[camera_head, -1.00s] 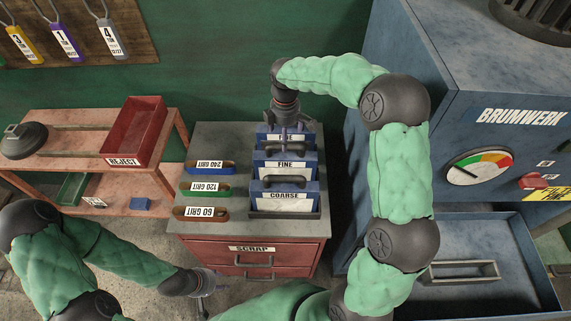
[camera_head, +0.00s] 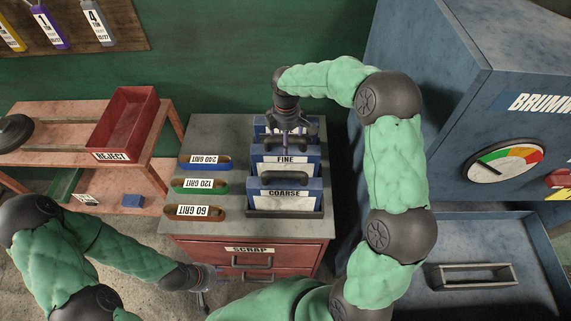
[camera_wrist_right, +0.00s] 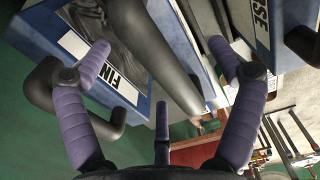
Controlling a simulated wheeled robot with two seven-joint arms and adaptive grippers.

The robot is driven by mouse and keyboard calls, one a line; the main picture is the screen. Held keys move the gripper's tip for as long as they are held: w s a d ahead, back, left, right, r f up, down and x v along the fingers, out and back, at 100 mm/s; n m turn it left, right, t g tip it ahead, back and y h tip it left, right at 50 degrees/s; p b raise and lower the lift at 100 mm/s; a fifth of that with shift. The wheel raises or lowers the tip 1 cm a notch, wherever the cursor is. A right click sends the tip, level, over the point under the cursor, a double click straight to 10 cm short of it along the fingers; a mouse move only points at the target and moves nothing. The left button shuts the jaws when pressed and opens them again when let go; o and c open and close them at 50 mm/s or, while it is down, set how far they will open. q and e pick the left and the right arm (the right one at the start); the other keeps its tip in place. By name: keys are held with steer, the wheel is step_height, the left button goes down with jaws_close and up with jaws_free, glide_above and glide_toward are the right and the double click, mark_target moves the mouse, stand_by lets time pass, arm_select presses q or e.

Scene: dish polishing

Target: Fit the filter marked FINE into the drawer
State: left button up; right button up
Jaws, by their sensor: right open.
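Blue filters with white labels stand in a rack on the cabinet. The middle one reads FINE (camera_head: 307,170), the front one COARSE (camera_head: 290,196). The rear filter (camera_head: 262,124) has its label largely hidden by my right gripper (camera_head: 290,138), which hangs over the rear of the rack. In the right wrist view its purple fingers (camera_wrist_right: 160,68) are spread apart, with a dark bar between them and a FINE label (camera_wrist_right: 112,72) beside the left finger. The blue machine drawer (camera_head: 420,303) at right is open; a rectangular metal frame (camera_head: 433,278) sits in it. My left gripper (camera_head: 203,297) is low at left, its jaws unclear.
Belts marked 240 (camera_head: 205,162), 120 (camera_head: 200,185) and 60 GRIT (camera_head: 198,211) lie left of the rack. The SCRAP cabinet (camera_head: 200,242) is below. A red REJECT bin (camera_head: 128,115) stands on a side table. The Brumwerk machine (camera_head: 440,90) rises at right.

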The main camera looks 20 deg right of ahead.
mark_target(286, 160)
steer(key=shift+f+b, duration=0.35)
steer(key=shift+f, duration=2.4)
steer(key=c, duration=1.7)
steer(key=shift+r, duration=0.1)
steer(key=shift+c, duration=0.4)
